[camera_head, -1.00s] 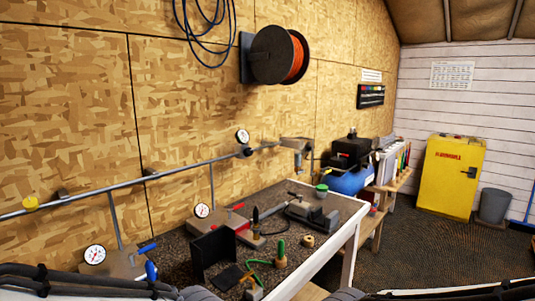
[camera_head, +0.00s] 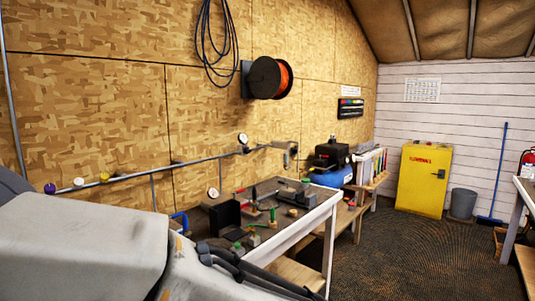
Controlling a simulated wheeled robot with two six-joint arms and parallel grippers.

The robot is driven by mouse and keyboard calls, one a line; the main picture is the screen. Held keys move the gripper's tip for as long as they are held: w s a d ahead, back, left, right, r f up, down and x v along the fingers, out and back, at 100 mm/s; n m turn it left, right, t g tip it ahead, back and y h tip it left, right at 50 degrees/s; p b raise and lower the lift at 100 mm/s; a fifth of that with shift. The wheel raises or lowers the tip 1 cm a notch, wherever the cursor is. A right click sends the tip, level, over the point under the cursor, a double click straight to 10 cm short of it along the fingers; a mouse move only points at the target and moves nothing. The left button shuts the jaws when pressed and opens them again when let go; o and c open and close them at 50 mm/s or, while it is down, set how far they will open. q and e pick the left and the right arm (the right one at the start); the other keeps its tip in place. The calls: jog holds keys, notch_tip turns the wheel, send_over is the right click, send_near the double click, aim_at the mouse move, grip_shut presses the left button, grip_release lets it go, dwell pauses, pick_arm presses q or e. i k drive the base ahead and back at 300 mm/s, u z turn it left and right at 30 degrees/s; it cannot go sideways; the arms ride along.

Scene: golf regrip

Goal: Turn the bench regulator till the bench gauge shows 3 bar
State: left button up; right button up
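A white-faced gauge (camera_head: 242,139) sits on the wall pipe above the back of the bench, with a small dark part (camera_head: 246,150) just below it. A second white-faced gauge (camera_head: 213,193) stands low at the left end of the bench. I cannot tell which of these is the bench gauge, and both dials are too small to read. The bench regulator cannot be told apart for sure. A large grey link of my own arm covers the lower left, hiding part of the bench's near left side. Neither gripper is in view.
The workbench (camera_head: 318,209) carries small tools and a dark upright plate (camera_head: 224,217). Purple (camera_head: 50,188), white (camera_head: 78,182) and yellow (camera_head: 104,177) caps sit along the pipe. A blue compressor tank (camera_head: 332,177) stands beyond. The floor (camera_head: 400,255) right of the bench is open.

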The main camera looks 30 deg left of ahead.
aim_at(247, 149)
jog(key=z, duration=0.5)
jog(key=i, duration=2.5)
jog(key=u, duration=0.9)
jog(key=i, duration=0.75)
jog(key=u, duration=0.95)
